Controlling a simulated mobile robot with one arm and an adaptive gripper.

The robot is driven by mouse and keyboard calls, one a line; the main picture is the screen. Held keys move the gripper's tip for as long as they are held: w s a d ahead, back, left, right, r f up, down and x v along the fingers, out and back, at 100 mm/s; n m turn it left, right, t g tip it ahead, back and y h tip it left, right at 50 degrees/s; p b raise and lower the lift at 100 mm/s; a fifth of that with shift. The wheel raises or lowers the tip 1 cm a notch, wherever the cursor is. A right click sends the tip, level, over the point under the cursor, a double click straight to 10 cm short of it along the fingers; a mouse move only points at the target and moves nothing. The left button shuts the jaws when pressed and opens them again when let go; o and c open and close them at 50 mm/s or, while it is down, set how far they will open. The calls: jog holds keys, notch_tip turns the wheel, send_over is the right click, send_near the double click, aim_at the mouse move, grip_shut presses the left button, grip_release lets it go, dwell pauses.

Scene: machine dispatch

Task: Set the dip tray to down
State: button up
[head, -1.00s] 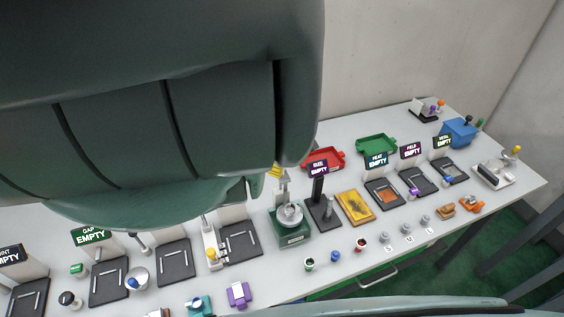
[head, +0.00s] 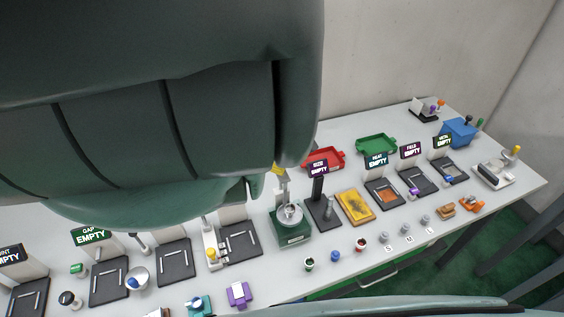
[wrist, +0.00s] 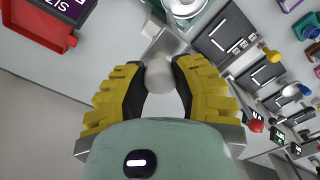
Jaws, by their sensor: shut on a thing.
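A green-based device (head: 293,236) with a round silver dish stands mid-table in the head view. It appears to be the dip tray unit, though no label on it is readable. A grey upright part rises behind the dish. In the wrist view my gripper (wrist: 158,82) has its yellow-and-black fingers closed on a pale rounded knob (wrist: 158,73). A grey metal plate lies just beyond the knob, and the round dish (wrist: 186,6) is cut off at the top edge. In the head view my arm hides most of the gripper and the knob.
A purple-topped display post (head: 318,169) and yellow tray (head: 355,207) stand right of the device. A black pad (head: 241,242) with a lever is to its left. Red (head: 326,159) and green (head: 377,145) trays sit behind. Small jars line the front edge.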

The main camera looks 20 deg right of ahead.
aim_at(282, 180)
grip_shut()
jog(key=shift+f, duration=0.1)
notch_tip(282, 180, down, 7)
jog(key=b, duration=0.6)
jog(key=shift+f+b, duration=0.15)
jog(key=shift+b, duration=0.2)
jog(key=shift+w, duration=0.1)
jog(key=o, duration=1)
grip_release()
jog(key=shift+r, duration=0.2)
